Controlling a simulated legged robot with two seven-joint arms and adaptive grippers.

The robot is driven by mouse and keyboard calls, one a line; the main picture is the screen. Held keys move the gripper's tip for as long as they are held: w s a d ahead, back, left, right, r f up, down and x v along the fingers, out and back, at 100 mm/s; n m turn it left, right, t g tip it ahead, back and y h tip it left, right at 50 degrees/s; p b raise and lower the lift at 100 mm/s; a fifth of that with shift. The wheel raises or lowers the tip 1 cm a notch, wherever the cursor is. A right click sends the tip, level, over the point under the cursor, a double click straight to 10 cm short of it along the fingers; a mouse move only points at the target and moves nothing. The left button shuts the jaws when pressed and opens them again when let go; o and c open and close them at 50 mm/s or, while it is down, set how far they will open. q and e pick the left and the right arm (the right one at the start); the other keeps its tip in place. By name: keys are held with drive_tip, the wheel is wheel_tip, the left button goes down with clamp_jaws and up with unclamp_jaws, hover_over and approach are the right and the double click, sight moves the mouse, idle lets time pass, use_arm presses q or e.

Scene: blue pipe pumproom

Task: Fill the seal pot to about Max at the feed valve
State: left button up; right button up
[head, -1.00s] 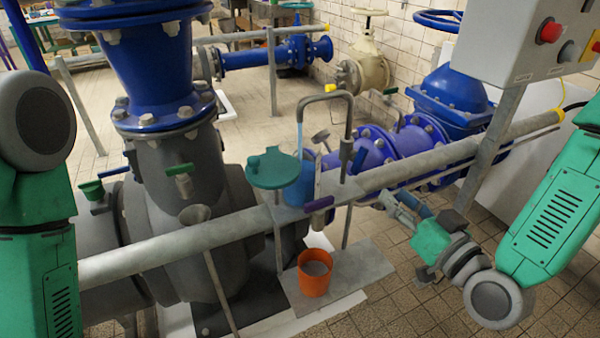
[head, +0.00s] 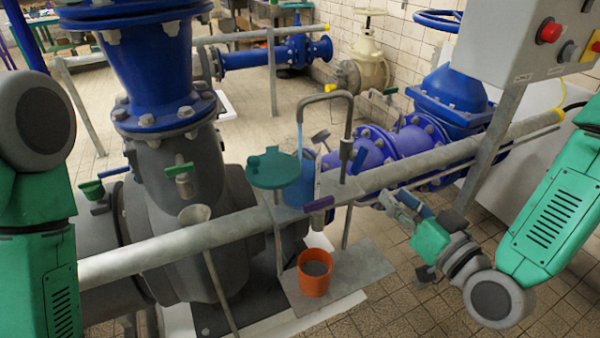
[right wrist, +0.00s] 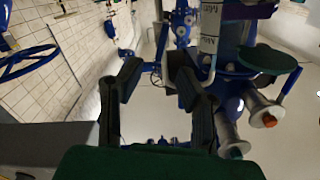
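The blue seal pot (head: 301,188) stands on the grey rail under a bent spout pipe (head: 327,97). A thin pale stream (head: 300,138) falls from the spout toward the pot. The pot's level and inside are hidden. A white strip with partly readable lettering (right wrist: 210,32) shows in the right wrist view. A purple-handled valve (head: 319,204) is at the pot's foot. My left gripper is out of view.
A teal disc-shaped lid (head: 273,168) stands left of the pot. An orange bucket (head: 314,281) with dark contents sits on the plate below. The grey rail (head: 150,250) crosses the scene. A control box (head: 525,40) on a post stands at right.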

sight(363, 162)
drive_tip(key=b+x, duration=0.1)
drive_tip(key=x, duration=0.3)
drive_tip(key=b+x, duration=0.1)
drive_tip(key=x, duration=0.3)
drive_tip(key=r+b+x, duration=0.1)
drive_tip(key=x, duration=0.3)
drive_tip(key=shift+a, duration=0.1)
clamp_jaws()
